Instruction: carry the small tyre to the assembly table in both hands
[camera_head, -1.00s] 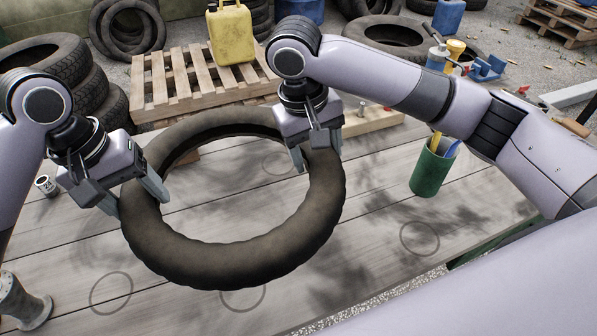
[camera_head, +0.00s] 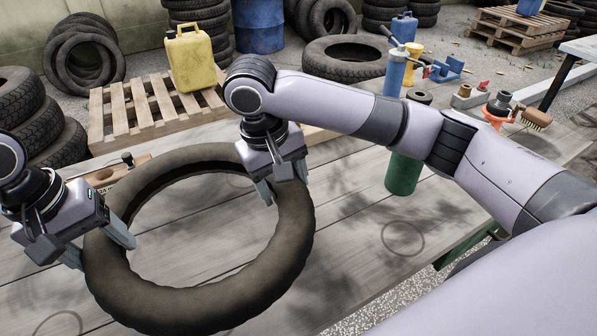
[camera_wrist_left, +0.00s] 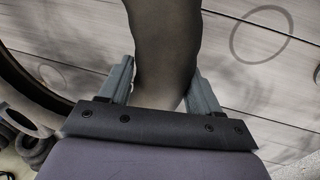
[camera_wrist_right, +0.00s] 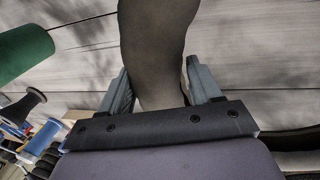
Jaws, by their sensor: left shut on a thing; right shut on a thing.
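The small tyre (camera_head: 262,283) is a dark, worn ring over the grey plank table (camera_head: 345,250) in the head view. My left gripper (camera_head: 100,252) is shut on the tyre's left side. My right gripper (camera_head: 283,184) is shut on its upper right side. In the left wrist view the tyre wall (camera_wrist_left: 163,50) runs between both fingers. In the right wrist view the tyre wall (camera_wrist_right: 157,45) also runs between both fingers. The tyre looks held above the planks, but its exact height is hard to tell.
A wooden block (camera_head: 103,178) lies behind the tyre. A pallet (camera_head: 140,112) with a yellow canister (camera_head: 190,58) and tyre stacks stand beyond.

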